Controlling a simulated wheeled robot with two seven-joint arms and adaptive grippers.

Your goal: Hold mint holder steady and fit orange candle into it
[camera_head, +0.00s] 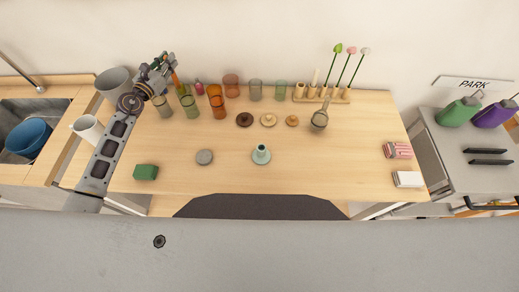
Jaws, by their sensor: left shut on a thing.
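The mint holder (261,156), a pale green round base with a short upright socket, stands on the wooden table near its front middle. No gripper touches it. My left gripper (168,68) is over the back left of the table, far up and left of the holder. It is shut on a slim orange candle (175,79), of which only a short part shows beside the fingers. The candle's lower end is hard to make out against the glasses behind. My right gripper is not in view.
Several coloured glasses (217,103) stand along the back left, near my left gripper. Low round holders (268,120) and a wooden rack (340,99) with stems are at the back. A grey disc (204,157) and green block (145,172) lie left of the mint holder.

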